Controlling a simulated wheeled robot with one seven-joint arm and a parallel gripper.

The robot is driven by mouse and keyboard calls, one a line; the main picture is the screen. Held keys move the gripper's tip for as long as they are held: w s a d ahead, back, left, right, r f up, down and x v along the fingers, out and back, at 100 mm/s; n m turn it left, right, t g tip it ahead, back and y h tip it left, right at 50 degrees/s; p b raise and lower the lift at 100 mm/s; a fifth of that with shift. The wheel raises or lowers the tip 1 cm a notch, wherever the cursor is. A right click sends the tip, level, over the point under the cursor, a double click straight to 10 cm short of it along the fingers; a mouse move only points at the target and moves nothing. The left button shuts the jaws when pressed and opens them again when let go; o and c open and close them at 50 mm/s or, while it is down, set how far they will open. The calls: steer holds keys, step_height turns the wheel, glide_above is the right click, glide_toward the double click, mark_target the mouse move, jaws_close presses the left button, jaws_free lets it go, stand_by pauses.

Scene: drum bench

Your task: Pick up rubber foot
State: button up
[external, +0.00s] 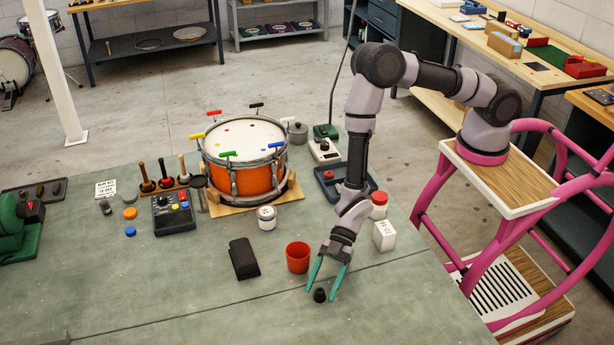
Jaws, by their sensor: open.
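The rubber foot (319,295) looks like a small black round piece on the green-grey bench top (210,300), near its front right part. My gripper (321,287) has teal fingers, points down and is open. Its fingertips are spread just above or around the rubber foot, one to the left and one to the right in the picture. I cannot tell how high the fingertips are over the bench, or whether they touch the foot. Nothing is held between the fingers.
A red cup (298,257) stands just left of my gripper, with a black folded case (243,259) further left. A white box (384,236) and a red-lidded jar (378,205) stand behind right. An orange drum (240,178) stands further back. The bench front is clear.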

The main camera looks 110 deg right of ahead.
steer(key=shift+x, duration=0.9)
jaws_close()
